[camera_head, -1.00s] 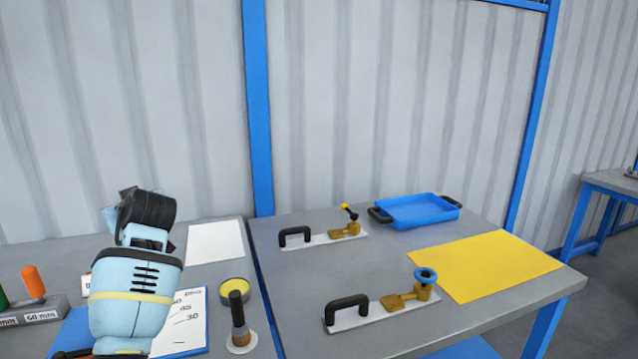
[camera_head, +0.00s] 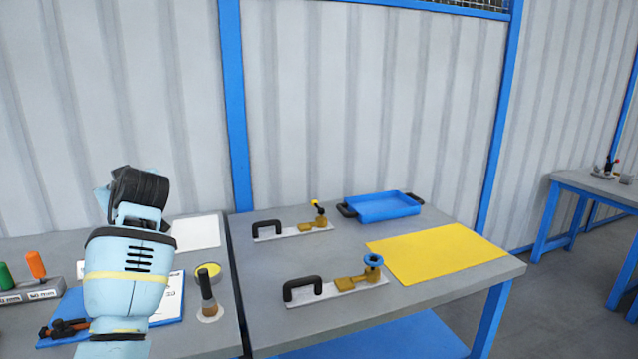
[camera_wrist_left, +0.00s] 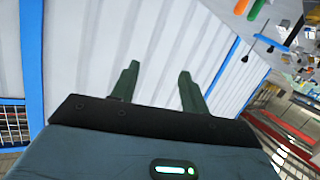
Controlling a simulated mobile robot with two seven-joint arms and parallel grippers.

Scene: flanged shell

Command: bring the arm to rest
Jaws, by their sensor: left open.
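My left arm (camera_head: 130,275) rises at the left of the head view, in front of the left-hand bench, with its dark wrist end raised against the wall panel. In the left wrist view my left gripper (camera_wrist_left: 158,78) has two dark green fingers standing well apart. Nothing is between them; the pale corrugated wall is behind. The fingertips are hard to make out in the head view. My right gripper is in neither view.
The right bench holds two plates with black handles and brass valves (camera_head: 350,283) (camera_head: 300,228), a blue tray (camera_head: 383,207) and a yellow sheet (camera_head: 435,252).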

